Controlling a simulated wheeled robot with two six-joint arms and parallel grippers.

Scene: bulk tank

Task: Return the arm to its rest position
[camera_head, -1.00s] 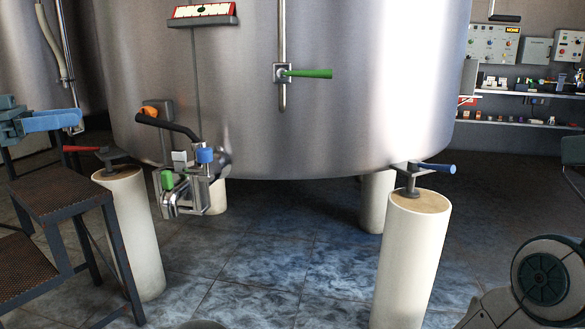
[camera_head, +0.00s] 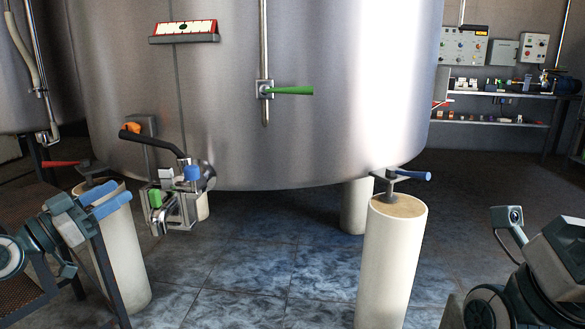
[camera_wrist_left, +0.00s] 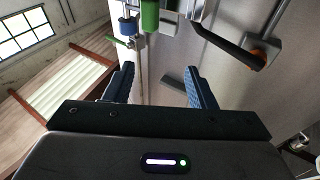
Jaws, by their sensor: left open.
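My left gripper (camera_head: 117,196) is at the lower left of the head view, in front of a pale tank leg. Its two blue fingers are apart with nothing between them. In the left wrist view the same open fingers (camera_wrist_left: 160,82) point toward the tank wall, clear of it. My right arm (camera_head: 545,262) shows at the lower right of the head view; its gripper fingers do not show. The large steel tank (camera_head: 300,120) stands ahead, with an outlet valve cluster (camera_head: 175,205) low on its left side, to the right of my left gripper and apart from it.
A black lever with an orange end (camera_head: 131,128) sits above the valve. A green-handled valve (camera_head: 290,90) is on the tank front. Pale legs (camera_head: 390,260) hold the tank. A dark step stand (camera_head: 30,295) is behind my left arm. Shelves (camera_head: 500,122) are at the back right.

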